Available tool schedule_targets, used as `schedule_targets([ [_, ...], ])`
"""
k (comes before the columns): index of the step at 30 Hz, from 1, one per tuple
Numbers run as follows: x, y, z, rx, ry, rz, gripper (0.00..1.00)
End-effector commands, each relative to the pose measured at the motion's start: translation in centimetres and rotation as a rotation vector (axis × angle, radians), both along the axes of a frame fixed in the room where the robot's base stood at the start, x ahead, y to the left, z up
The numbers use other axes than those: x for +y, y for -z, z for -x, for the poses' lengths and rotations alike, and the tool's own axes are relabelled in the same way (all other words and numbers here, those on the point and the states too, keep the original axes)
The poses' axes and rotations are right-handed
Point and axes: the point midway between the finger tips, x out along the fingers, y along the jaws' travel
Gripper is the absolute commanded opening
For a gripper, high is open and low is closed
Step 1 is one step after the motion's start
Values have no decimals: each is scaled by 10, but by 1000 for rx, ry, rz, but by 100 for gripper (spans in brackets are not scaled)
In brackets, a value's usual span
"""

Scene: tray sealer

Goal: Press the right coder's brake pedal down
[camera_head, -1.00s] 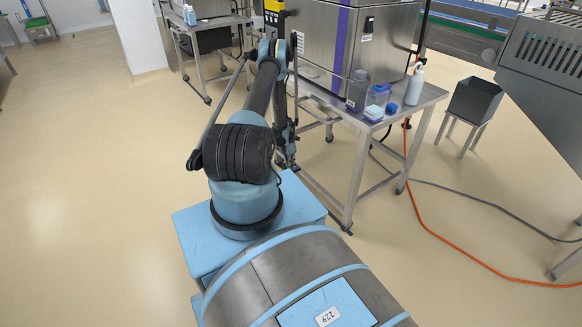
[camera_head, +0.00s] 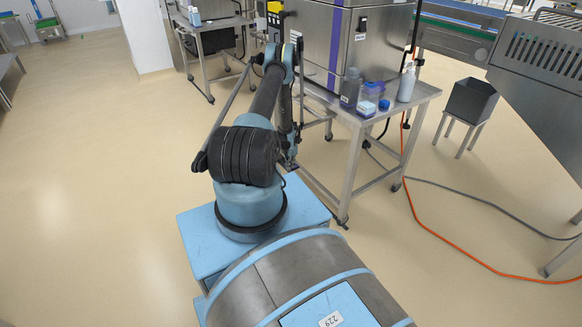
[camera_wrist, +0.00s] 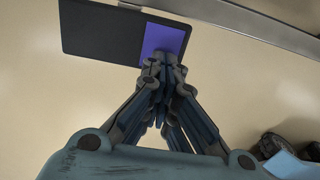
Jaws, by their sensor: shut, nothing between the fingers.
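A flat dark plate with a purple patch (camera_wrist: 160,43) at its right end lies at the top of the wrist view; it looks like the brake pedal. My gripper (camera_wrist: 160,62) is shut and empty, its fingertips at the lower edge of the purple patch. Whether they touch it I cannot tell. In the head view my arm reaches down beside the right coder (camera_head: 318,45), a steel machine with a purple stripe on a steel table (camera_head: 420,97).
A dark bottle (camera_head: 350,88), a pump bottle (camera_head: 406,84) and small blue-and-white containers stand on the table. An orange hose (camera_head: 440,244) and a grey cable run over the floor at right. A dark bin (camera_head: 471,101) stands behind. The floor at left is clear.

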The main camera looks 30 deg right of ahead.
Motion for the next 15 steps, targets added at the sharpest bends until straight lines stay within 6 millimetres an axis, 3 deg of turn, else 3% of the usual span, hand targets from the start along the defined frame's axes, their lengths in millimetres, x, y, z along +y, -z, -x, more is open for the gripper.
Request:
schedule_targets([
  [9,-7,-1,4,1,9,1,0],
  [15,-7,-16,3,1,9,0,0],
])
